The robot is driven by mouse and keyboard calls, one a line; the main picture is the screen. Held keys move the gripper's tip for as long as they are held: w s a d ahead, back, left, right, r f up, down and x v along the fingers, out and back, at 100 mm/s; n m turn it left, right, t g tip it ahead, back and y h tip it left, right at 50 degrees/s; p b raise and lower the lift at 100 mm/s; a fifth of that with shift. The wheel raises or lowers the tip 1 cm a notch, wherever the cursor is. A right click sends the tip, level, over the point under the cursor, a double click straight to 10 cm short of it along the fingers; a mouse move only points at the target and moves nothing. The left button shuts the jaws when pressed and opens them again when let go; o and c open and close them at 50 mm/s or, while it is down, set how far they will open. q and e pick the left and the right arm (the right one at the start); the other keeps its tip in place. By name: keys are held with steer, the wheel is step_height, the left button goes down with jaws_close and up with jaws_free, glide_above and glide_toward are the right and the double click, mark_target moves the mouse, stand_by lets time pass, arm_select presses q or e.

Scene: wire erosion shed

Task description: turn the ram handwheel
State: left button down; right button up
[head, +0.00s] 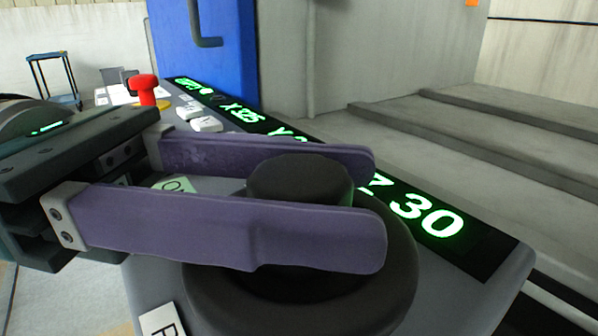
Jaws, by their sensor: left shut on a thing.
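The ram handwheel is a dark round wheel (390,285) with a raised black hub (298,178), low in the middle of the head view on a grey console. My left gripper (375,205) comes in from the left. Its two long purple fingers lie one on each side of the hub, above the wheel's rim, and are shut on the hub. The near finger hides the hub's lower part and some of the wheel. My right gripper is not in view.
A black display strip (470,245) with green figures, ending in Z 30, runs along the console behind the wheel. A red button (146,88) and white switches (206,124) stand further back. A blue panel (205,60) and grey steps (480,130) lie beyond.

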arm_select(q)
steer(key=shift+f+m+g, duration=0.1)
steer(key=shift+m+g, duration=0.4)
steer(key=shift+g, duration=0.3)
steer(key=shift+c, duration=1.9)
jaws_free()
steer(key=v, duration=1)
